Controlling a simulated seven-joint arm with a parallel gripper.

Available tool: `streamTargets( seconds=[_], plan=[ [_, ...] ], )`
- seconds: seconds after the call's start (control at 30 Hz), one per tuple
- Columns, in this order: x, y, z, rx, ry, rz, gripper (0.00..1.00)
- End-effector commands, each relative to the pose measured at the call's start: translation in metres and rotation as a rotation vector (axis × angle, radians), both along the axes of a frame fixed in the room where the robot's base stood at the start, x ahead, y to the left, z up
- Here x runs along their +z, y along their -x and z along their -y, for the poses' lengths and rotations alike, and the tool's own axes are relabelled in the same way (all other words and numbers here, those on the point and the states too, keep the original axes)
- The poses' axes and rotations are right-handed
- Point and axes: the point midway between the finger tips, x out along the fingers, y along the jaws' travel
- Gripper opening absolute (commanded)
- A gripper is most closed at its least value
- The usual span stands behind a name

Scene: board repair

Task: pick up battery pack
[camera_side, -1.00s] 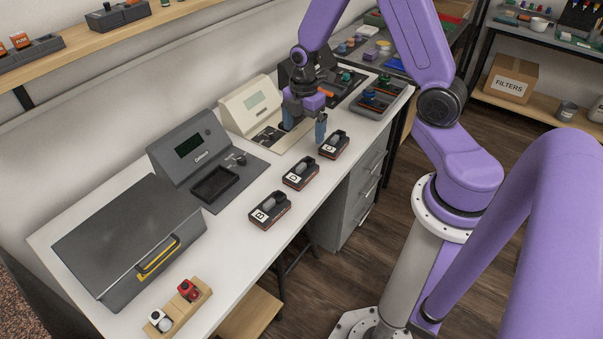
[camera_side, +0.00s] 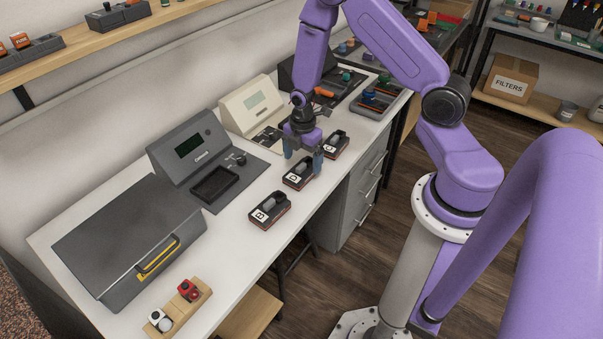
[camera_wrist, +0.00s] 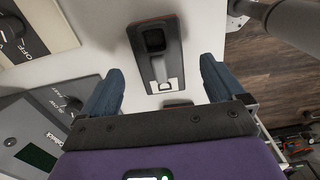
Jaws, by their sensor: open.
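Three dark packs with white labels and grey raised parts lie in a row on the white bench: a near one (camera_side: 269,211), a middle one (camera_side: 298,175) and a far one (camera_side: 338,143). I take these to be battery packs. My gripper (camera_side: 303,165) is open and empty above the middle pack, with its blue fingers partly in front of it. In the wrist view, my gripper's fingers (camera_wrist: 161,68) are spread wide. One whole pack (camera_wrist: 157,52) shows ahead between them, and a sliver of another (camera_wrist: 178,103) shows at the gripper's edge, mostly hidden.
A grey device with a dark screen (camera_side: 187,146) and a cream device (camera_side: 250,103) stand along the wall side. A grey case (camera_side: 125,230) and a wooden holder (camera_side: 185,312) are at the near end. A grey tray (camera_side: 372,104) is at the far end.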

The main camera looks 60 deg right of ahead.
Motion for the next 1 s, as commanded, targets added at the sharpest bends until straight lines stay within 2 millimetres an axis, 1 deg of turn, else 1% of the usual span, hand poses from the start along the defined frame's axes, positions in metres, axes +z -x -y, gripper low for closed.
streamTargets(
  seconds=[0.03, 0.1, 0.23, 0.37, 0.57, 0.67, 0.7, 0.77, 1.0],
  plan=[
    [-0.008, 0.000, -0.001, 0.000, 0.000, -0.003, 0.96],
    [-0.016, 0.000, -0.001, 0.001, 0.000, -0.002, 0.96],
    [-0.027, -0.001, -0.001, 0.000, 0.000, -0.002, 0.96],
    [-0.031, -0.001, -0.001, 0.000, 0.000, 0.000, 0.96],
    [-0.031, -0.001, -0.001, 0.000, 0.000, 0.001, 0.96],
    [-0.031, -0.001, -0.001, 0.001, 0.000, 0.001, 0.66],
    [-0.031, -0.001, -0.001, 0.001, 0.000, 0.000, 0.53],
    [-0.031, -0.001, -0.001, 0.001, 0.000, 0.000, 0.34],
    [-0.031, -0.001, -0.001, 0.001, 0.000, 0.001, 0.34]
  ],
)
